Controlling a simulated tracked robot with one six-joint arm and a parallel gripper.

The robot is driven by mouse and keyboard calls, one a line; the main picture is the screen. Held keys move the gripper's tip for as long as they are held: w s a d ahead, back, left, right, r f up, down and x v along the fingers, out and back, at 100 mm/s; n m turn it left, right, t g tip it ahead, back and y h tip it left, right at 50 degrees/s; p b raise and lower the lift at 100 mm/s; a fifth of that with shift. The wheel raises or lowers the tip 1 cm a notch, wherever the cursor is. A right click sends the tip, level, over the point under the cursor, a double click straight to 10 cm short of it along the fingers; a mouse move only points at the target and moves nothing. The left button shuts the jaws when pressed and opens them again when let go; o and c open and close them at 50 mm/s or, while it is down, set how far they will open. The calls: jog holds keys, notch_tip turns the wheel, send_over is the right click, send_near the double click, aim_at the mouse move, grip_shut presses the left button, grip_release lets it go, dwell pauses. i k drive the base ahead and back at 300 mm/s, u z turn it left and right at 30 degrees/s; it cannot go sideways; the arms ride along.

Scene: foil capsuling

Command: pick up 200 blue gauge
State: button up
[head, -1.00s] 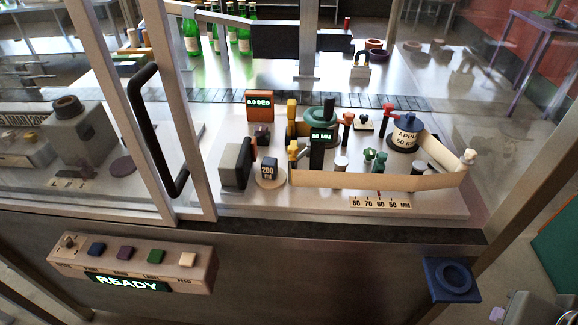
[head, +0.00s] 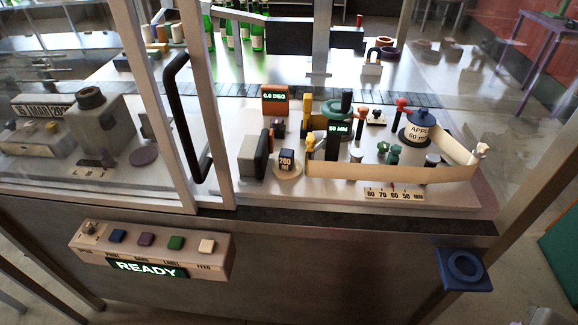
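The 200 gauge (head: 286,158) is a small dark blue block with "200" in white on its front. It stands upright on a round tan base (head: 288,173) inside the machine enclosure, just right of a grey block (head: 254,158). Nothing holds it. My gripper does not show in this view.
A clear door with a black handle (head: 183,115) stands left of the gauge. A cream strip (head: 390,173) runs to the right, in front of several small posts and an "APPL" pot (head: 418,128). A "READY" button panel (head: 150,252) and a blue ring holder (head: 465,268) are on the front.

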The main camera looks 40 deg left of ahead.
aim_at(287, 157)
jog(key=u, duration=0.05)
jog(key=k, duration=1.75)
jog(key=u, duration=1.65)
jog(key=i, duration=1.55)
jog(key=u, duration=0.05)
